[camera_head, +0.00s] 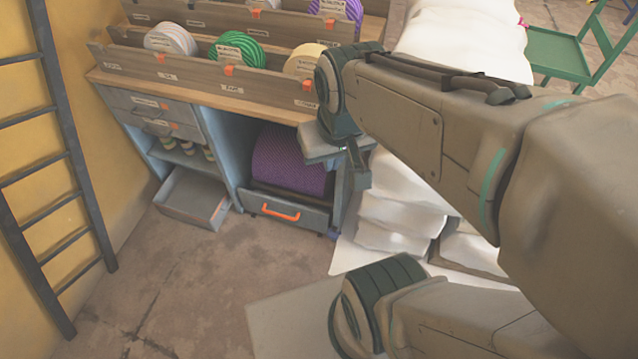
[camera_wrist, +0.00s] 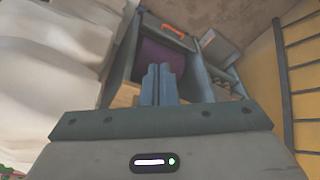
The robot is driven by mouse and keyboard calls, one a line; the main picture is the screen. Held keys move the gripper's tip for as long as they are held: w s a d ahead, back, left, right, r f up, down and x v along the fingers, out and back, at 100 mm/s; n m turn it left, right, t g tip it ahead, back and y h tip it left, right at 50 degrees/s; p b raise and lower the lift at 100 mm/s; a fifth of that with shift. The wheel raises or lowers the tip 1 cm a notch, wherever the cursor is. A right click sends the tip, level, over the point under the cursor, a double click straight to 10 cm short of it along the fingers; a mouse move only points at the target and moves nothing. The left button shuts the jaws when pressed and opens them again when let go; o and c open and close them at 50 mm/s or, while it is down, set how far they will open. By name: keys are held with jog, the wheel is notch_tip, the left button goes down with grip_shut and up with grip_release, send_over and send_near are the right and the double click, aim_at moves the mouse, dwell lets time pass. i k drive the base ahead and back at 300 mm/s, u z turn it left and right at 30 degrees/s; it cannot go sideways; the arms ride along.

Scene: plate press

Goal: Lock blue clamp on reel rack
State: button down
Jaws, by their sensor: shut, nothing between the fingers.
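The reel rack (camera_head: 165,78) is a wooden-topped, blue-grey cabinet with reels in slotted rows, in the upper left of the head view. A large purple roll (camera_head: 290,160) sits in its lower bay, and it also shows in the wrist view (camera_wrist: 160,58). I cannot clearly make out the blue clamp. A small dark blue piece shows at the cabinet's lower right foot, too small to identify. My gripper (camera_head: 355,178) is in front of the rack's right end, partly hidden by my arm. In the wrist view its fingers (camera_wrist: 160,85) are together and empty, pointing toward the cabinet.
A drawer with an orange handle (camera_head: 281,211) lies under the roll. A grey drawer (camera_head: 195,197) stands open at the left. White sacks (camera_head: 400,205) are stacked right of the rack. A black ladder (camera_head: 55,165) leans at the left wall.

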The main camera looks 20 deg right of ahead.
aim_at(333, 233)
jog(key=k, duration=0.5)
jog(key=u, duration=1.8)
jog(key=i, duration=0.95)
jog(key=z, duration=1.85)
